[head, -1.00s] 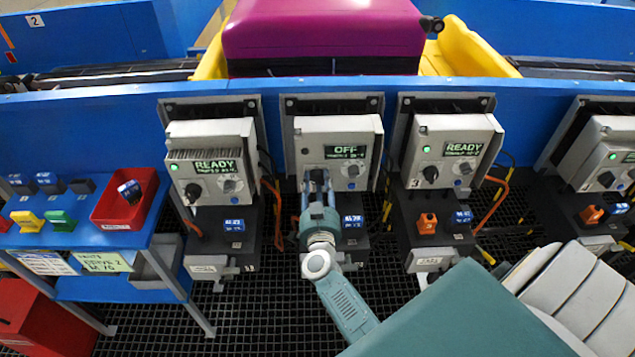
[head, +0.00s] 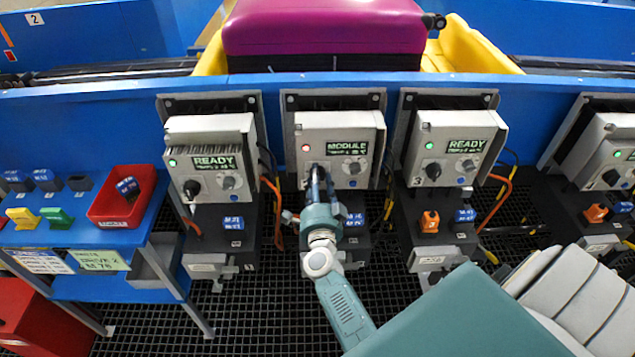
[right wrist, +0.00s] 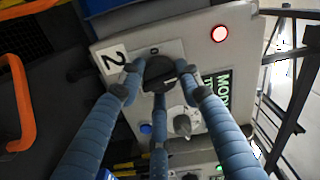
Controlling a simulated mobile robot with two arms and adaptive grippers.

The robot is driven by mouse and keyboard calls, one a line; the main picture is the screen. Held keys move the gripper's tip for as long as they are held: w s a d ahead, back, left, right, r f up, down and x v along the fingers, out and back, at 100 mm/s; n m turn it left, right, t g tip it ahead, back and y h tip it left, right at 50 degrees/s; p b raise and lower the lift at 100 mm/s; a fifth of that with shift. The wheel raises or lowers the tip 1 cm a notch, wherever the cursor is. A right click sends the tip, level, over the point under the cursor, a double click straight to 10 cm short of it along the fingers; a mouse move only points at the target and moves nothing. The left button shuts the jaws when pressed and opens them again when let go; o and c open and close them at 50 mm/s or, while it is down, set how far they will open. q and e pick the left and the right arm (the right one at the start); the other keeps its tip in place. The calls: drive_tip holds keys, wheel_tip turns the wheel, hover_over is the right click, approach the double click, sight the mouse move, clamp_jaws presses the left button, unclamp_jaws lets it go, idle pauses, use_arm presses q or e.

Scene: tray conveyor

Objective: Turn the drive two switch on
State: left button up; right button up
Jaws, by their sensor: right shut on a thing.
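The drive two box (head: 372,128) stands in the middle of the head view, between two like boxes. Its screen (head: 347,148) reads "MODULE" and its small lamp (head: 306,148) glows red. My right gripper (head: 318,175) is at the lower left of the box face. Its fingers are shut on the black rotary switch (right wrist: 160,70), which they partly hide in the right wrist view. My left gripper is not in view.
Neighbouring boxes, left (head: 212,135) and right (head: 458,135), read "READY" with green lamps. A blue side table (head: 110,236) with a red bin (head: 105,215) stands at the left. A magenta suitcase (head: 320,35) lies in a yellow tray (head: 465,50) behind the blue wall.

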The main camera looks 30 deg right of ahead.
drive_tip(key=shift+o, duration=0.2)
drive_tip(key=shift+d+r+m+b, duration=0.15)
drive_tip(key=shift+d+m+b, duration=0.05)
drive_tip(key=shift+m, duration=0.5)
drive_tip(key=shift+d+r+m+b, duration=0.1)
drive_tip(key=shift+d+m+b, duration=0.05)
drive_tip(key=shift+m, duration=0.55)
drive_tip(key=shift+c, duration=0.2)
drive_tip(key=o, duration=0.9)
drive_tip(key=shift+s, duration=0.1)
drive_tip(key=shift+o, duration=1.3)
drive_tip(key=shift+s+d+f, duration=0.1)
drive_tip(key=shift+f, duration=0.1)
